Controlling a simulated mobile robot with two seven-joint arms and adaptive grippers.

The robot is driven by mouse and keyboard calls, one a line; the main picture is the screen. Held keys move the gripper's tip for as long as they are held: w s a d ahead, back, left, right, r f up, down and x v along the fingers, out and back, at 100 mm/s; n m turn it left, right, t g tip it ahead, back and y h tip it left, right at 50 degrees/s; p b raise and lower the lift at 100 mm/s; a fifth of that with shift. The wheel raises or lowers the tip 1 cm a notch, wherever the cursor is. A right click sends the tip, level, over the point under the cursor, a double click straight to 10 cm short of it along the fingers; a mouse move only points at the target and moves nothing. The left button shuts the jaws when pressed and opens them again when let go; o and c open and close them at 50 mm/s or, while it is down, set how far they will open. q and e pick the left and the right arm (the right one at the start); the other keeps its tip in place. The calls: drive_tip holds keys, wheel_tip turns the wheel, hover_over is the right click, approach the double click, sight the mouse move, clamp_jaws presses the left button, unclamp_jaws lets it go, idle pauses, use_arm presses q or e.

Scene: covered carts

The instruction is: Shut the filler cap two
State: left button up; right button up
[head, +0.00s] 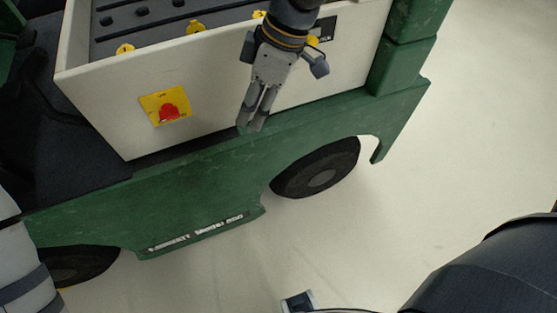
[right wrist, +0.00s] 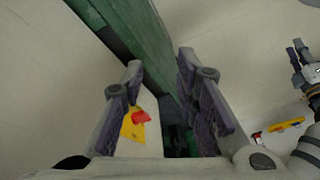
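Several yellow caps sit along the dark top of the cream box: a left one (head: 125,49), a middle one (head: 195,27), and one near the right end (head: 259,14). I cannot read numbers on them or tell which are open. My right gripper (head: 253,126) points down in front of the box's front panel, below the caps and apart from them. In the right wrist view (right wrist: 165,82) its fingers are spread with nothing held between them.
The front panel carries a red switch on a yellow plate (head: 165,106), also in the right wrist view (right wrist: 134,123). A black label (head: 322,28) and a yellow part (head: 313,41) show beside my wrist. The green cart body (head: 150,205) has dark wheels (head: 318,172). The pale floor at right is clear.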

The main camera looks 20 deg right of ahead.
use_arm(q)
drive_tip(key=shift+s, duration=0.35)
use_arm(e)
drive_tip(key=s+d+f+m, duration=0.1)
drive_tip(key=s+f+m, duration=0.2)
drive_tip(key=s+f, duration=0.3)
wheel_tip(320, 180, down, 3)
drive_tip(key=shift+d+r+g+h, duration=0.1)
drive_tip(key=shift+d+g+h, duration=0.1)
drive_tip(key=shift+g+h, duration=0.1)
drive_tip(key=shift+s, duration=0.1)
